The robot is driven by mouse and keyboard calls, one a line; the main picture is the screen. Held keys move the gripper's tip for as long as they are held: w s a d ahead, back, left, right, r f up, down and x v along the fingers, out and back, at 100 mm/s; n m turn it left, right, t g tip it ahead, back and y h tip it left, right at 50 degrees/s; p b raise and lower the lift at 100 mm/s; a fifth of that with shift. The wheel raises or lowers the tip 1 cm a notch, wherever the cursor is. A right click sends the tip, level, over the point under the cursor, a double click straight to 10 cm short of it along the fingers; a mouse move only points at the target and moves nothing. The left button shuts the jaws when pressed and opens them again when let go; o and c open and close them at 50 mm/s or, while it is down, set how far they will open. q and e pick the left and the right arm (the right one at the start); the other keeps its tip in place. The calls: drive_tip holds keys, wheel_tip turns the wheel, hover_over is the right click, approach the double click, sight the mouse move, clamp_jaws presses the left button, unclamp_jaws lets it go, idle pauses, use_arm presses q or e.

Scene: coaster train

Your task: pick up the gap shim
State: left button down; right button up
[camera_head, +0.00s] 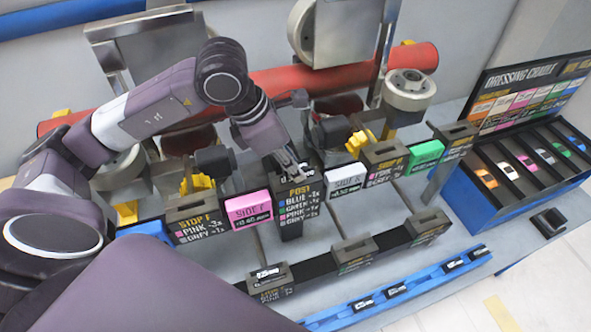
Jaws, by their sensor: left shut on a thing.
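My left gripper (290,160) reaches down from the upper left onto the top of the dark post block (291,208) in the middle. It is shut on a small dark piece with white markings (292,175), at the top of that block. The fingers partly cover this piece, and I cannot read its label or tell whether it is clear of the block. Similar small dark pieces with white lettering lie on the blue rail (427,279) at the front, and another sits in a front holder (270,284). My right gripper is not in view.
Labelled grey stop blocks (197,219), a pink side card (249,210), a white one (344,180) and a green one (426,155) flank the post. A red roller (278,79) lies behind. The dressing cradle (524,85) with coloured pieces stands at right.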

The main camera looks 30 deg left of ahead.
use_arm(q)
drive_tip(key=shift+r, duration=0.1)
drive_tip(key=shift+r, duration=0.5)
wheel_tip(320, 180, up, 23)
drive_tip(key=p, duration=0.2)
drive_tip(key=shift+r, duration=0.15)
idle(0.7)
idle(0.5)
